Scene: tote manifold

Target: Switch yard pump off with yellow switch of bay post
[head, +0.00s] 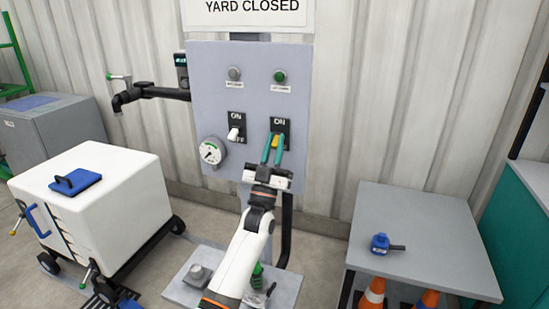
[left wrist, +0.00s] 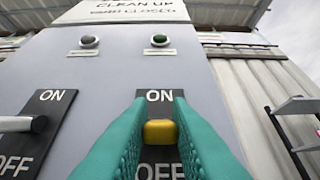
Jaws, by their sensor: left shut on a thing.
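The bay post carries a grey panel (head: 215,110); its lower right switch has a yellow lever (head: 276,142) on a black plate marked ON above. My left gripper (head: 272,150), with teal fingers, is shut on the yellow lever. In the left wrist view the yellow lever (left wrist: 160,132) sits between the two fingers, with ON above it and OFF below it. The fingers hide part of the plate. I cannot tell for sure which way the lever is tipped. Above it is a green lamp (head: 280,76). My right gripper is not in view.
A white-lever switch (head: 233,134), a grey lamp (head: 235,73) and a gauge (head: 212,152) are on the same panel. A black pipe with a tap (head: 135,95) juts left. A white tote (head: 100,195) stands left, a grey table (head: 425,230) with a blue fitting (head: 380,243) right.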

